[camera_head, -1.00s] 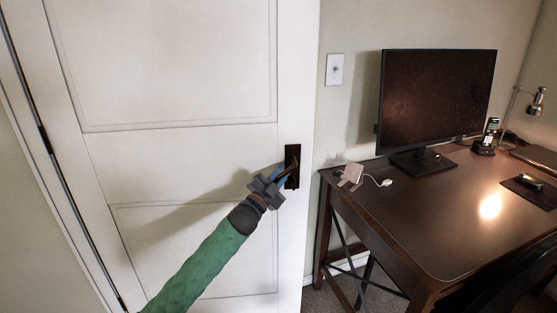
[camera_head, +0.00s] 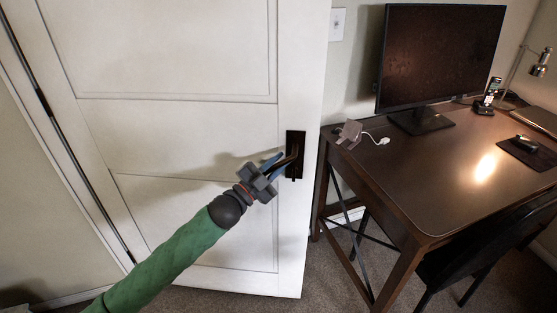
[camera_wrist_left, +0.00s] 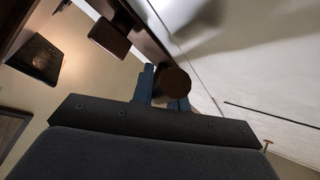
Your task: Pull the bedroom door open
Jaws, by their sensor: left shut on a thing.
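The white panelled bedroom door (camera_head: 180,138) fills the left half of the head view, with its hinge side at the left. Its dark handle (camera_head: 295,146) sits near the right edge of the door. My left gripper (camera_head: 278,164), with blue fingers, reaches up to it from the lower left and is shut on the handle. In the left wrist view the round dark end of the handle (camera_wrist_left: 173,84) shows between the blue fingers (camera_wrist_left: 163,90). I cannot tell exactly how far the door stands from its frame. My right gripper is not in view.
A dark desk (camera_head: 430,180) stands right of the door, with a monitor (camera_head: 440,55), a phone, a lamp and a small stand (camera_head: 349,133) on it. A black chair (camera_head: 480,250) is at the lower right. Carpet (camera_head: 335,285) shows below the door.

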